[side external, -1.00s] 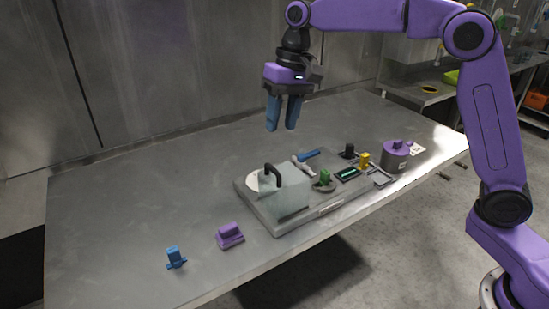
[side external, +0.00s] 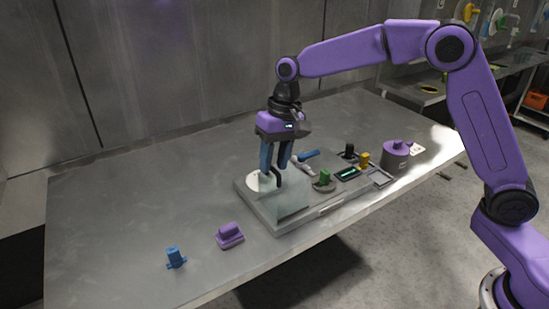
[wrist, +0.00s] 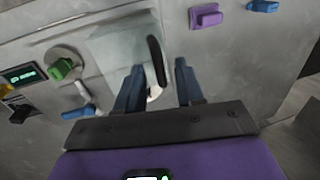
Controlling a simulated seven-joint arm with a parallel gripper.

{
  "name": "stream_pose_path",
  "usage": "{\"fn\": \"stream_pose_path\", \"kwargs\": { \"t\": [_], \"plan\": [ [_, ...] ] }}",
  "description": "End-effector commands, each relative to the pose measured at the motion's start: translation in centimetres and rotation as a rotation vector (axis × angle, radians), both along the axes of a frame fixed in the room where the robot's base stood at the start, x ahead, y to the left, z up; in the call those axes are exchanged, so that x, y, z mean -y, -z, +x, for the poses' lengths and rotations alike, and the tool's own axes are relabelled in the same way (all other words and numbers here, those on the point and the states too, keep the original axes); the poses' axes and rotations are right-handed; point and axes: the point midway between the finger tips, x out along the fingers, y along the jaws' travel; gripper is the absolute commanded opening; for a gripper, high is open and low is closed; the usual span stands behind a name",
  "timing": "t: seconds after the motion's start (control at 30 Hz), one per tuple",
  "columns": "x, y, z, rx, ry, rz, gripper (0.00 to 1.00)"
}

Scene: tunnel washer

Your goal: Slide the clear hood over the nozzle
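The clear hood (side external: 290,203) is a see-through box with a black arched handle (side external: 278,178), sitting at the left end of the grey base plate. In the wrist view the hood (wrist: 112,48) and its dark handle (wrist: 157,60) also show. My gripper (side external: 275,171) is open, pointing down at the handle. In the wrist view my gripper's blue fingers (wrist: 158,80) stand apart, one each side of the handle's line; contact is not visible. A silver piece with a blue end (side external: 308,156), possibly the nozzle, lies right of the hood.
The base plate (side external: 325,210) also carries a green knob (side external: 324,176), a small display (side external: 348,174), and yellow (side external: 363,159) and black knobs. A purple pot (side external: 396,155) stands at right. Purple (side external: 229,235) and blue (side external: 175,257) blocks lie at front left. The left tabletop is clear.

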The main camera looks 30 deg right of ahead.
Motion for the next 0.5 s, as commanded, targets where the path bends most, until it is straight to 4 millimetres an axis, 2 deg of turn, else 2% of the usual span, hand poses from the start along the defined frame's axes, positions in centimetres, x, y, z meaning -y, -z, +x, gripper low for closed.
{"fn": "stream_pose_path", "kwargs": {
  "t": [0.03, 0.1, 0.37, 0.5],
  "plan": [
    [0.0, 0.0, 0.0, 0.000, 0.000, 0.000, 0.22],
    [0.0, 0.0, 0.0, 0.000, 0.000, 0.000, 0.00],
    [0.6, -0.1, 0.1, 0.001, 0.002, 0.000, 0.00],
    [3.6, -0.1, 0.2, 0.000, 0.008, 0.000, 0.00]
  ]
}}
